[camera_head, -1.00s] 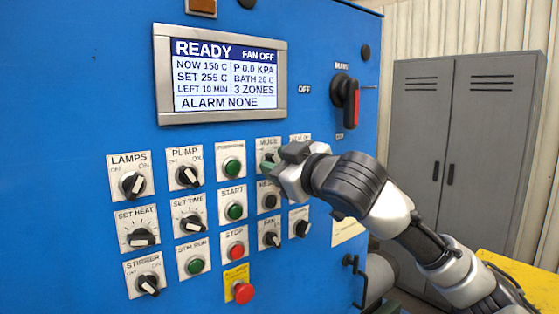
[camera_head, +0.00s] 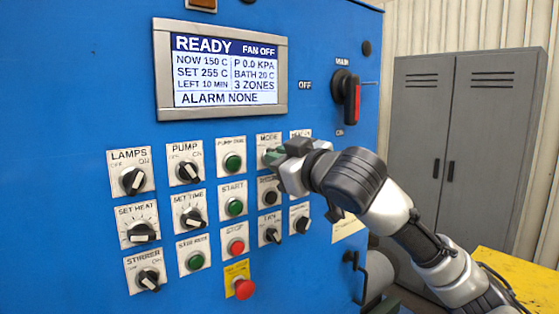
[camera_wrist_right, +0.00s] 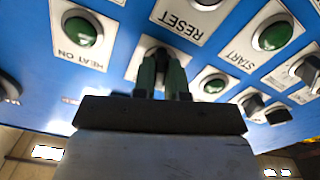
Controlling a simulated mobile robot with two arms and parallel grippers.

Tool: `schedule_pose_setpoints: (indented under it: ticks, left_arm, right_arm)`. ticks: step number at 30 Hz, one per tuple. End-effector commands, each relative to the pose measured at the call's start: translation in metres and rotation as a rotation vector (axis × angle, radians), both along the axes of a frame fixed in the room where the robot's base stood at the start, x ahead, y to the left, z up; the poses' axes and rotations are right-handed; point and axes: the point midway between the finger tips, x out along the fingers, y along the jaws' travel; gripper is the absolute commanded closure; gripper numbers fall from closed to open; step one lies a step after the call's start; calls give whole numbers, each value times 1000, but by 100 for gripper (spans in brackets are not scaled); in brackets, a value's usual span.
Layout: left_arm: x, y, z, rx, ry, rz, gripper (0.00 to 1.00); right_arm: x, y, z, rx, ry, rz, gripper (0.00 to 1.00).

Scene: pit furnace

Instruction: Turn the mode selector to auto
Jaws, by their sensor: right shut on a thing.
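The mode selector plate (camera_head: 267,139) is on the blue panel, in the top row of controls, right of a green button. My right gripper (camera_head: 273,157) is at this plate, and its fingers hide the knob and its pointer in the head view. In the right wrist view, the green fingers (camera_wrist_right: 164,75) are close together on the dark selector knob (camera_wrist_right: 157,50), in front of its white plate. I cannot read which position the knob points to. My left gripper is not in view.
The display (camera_head: 228,72) reads READY, FAN OFF and ALARM NONE. A green heat on button (camera_wrist_right: 83,30) and a reset control (camera_wrist_right: 207,3) sit close to the fingers. A red-handled main switch (camera_head: 350,98) is above my right arm. A grey cabinet (camera_head: 440,140) stands at the right.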

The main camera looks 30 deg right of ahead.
Motion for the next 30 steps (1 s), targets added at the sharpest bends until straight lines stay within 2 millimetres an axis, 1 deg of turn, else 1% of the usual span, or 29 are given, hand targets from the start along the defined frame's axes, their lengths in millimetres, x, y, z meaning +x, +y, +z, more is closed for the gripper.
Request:
schedule_pose_setpoints:
  ticks: [18, 24, 30]
  left_arm:
    - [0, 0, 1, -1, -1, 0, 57]
    - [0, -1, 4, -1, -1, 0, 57]
    - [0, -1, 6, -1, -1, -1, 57]
  right_arm:
    - [1, 0, 0, 564, 46, 2, 100]
    - [1, -1, 0, 718, 59, 1, 100]
    - [0, -1, 0, 828, 66, 1, 100]
